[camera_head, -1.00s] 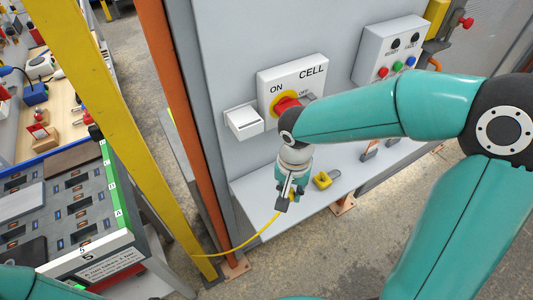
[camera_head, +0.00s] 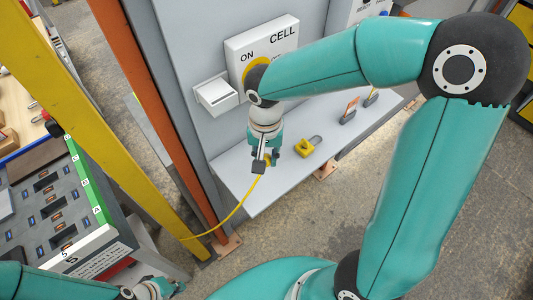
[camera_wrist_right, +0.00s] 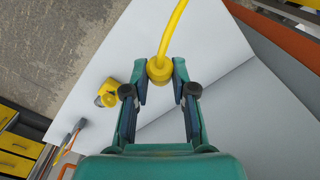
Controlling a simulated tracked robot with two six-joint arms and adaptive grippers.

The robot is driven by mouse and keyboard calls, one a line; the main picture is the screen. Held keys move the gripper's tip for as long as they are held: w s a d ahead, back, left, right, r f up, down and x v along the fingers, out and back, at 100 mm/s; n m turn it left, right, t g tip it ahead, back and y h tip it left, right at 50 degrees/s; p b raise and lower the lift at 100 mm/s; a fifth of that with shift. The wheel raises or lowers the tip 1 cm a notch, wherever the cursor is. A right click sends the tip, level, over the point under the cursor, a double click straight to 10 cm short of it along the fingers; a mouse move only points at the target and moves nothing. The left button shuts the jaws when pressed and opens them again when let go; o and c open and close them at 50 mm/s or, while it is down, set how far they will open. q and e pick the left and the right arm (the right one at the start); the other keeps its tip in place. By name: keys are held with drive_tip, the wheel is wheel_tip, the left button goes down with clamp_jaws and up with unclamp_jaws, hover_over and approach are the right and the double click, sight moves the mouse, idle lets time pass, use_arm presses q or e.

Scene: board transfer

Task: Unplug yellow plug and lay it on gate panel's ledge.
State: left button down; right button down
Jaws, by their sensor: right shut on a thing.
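The yellow plug (camera_wrist_right: 159,70) sits between the fingertips of my right gripper (camera_wrist_right: 162,87), which is shut on it. Its yellow cord (camera_head: 232,215) runs from the gripper down to the left, towards the foot of the orange post. In the head view, my right gripper (camera_head: 265,160) points down at the gate panel's grey ledge (camera_head: 240,186). I cannot tell whether the plug touches the ledge. The white socket box (camera_head: 216,94) is on the panel, left of my right wrist. My left gripper (camera_head: 158,290) is low at the left, far from the plug; its fingers are unclear.
A yellow padlock (camera_head: 307,148) lies on the ledge right of my right gripper. Tags (camera_head: 350,109) stand farther along it. The CELL switch box (camera_head: 262,45) is partly behind my right arm. A yellow post (camera_head: 97,120) and an orange post (camera_head: 160,100) stand at left.

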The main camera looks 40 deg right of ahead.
sight(266, 157)
drive_tip(key=shift+f+b, duration=2.7)
drive_tip(key=shift+f, duration=0.35)
drive_tip(key=c, duration=0.9)
unclamp_jaws()
drive_tip(key=shift+o, duration=0.2)
wheel_tip(266, 157, up, 12)
drive_tip(key=shift+f, duration=0.1)
